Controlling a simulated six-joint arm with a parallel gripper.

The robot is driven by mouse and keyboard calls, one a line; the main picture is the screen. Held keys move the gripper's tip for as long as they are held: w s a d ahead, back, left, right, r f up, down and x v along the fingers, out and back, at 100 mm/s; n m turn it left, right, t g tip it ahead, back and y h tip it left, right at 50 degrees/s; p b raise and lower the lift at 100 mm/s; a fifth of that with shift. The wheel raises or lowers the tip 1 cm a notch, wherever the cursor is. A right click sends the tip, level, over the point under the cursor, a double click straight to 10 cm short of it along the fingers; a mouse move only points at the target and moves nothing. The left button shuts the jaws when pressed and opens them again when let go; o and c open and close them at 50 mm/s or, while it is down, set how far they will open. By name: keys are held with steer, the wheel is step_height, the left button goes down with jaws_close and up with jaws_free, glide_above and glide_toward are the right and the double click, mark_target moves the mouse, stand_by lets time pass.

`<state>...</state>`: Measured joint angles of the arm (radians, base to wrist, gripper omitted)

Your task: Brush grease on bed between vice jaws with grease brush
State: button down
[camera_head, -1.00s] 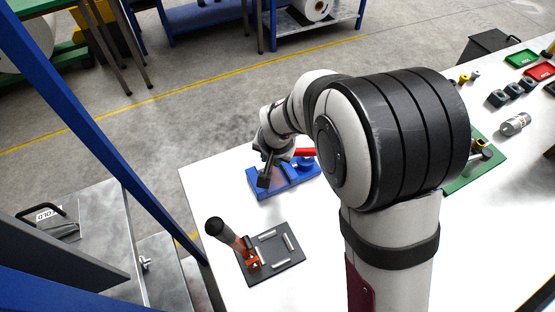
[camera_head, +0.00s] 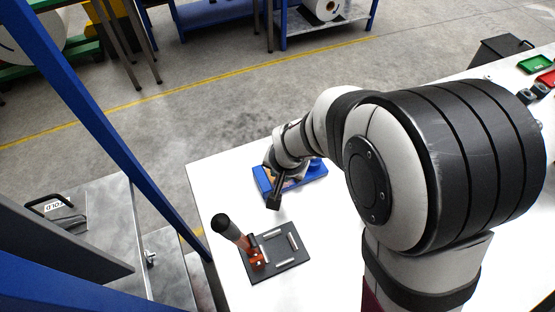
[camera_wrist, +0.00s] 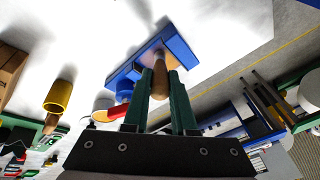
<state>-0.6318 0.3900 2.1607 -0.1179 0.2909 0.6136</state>
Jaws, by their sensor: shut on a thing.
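My gripper (camera_head: 275,199) is at the near side of the blue vice (camera_head: 262,180) in the head view and partly covers it. In the wrist view its two green fingers (camera_wrist: 160,82) are shut on a brown wooden-handled thing, which I take to be the grease brush (camera_wrist: 160,78). The brush points toward the blue vice (camera_wrist: 180,46), which lies just beyond the fingertips. Whether the brush touches the vice bed cannot be told. The bristles and the grease are not clearly visible.
A yellow cup (camera_wrist: 58,96) stands aside in the wrist view. White tabletop (camera_head: 215,180) is clear left of the vice.

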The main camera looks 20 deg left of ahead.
steer(key=v, duration=0.8)
steer(key=shift+w+r, duration=0.3)
stand_by(0.8)
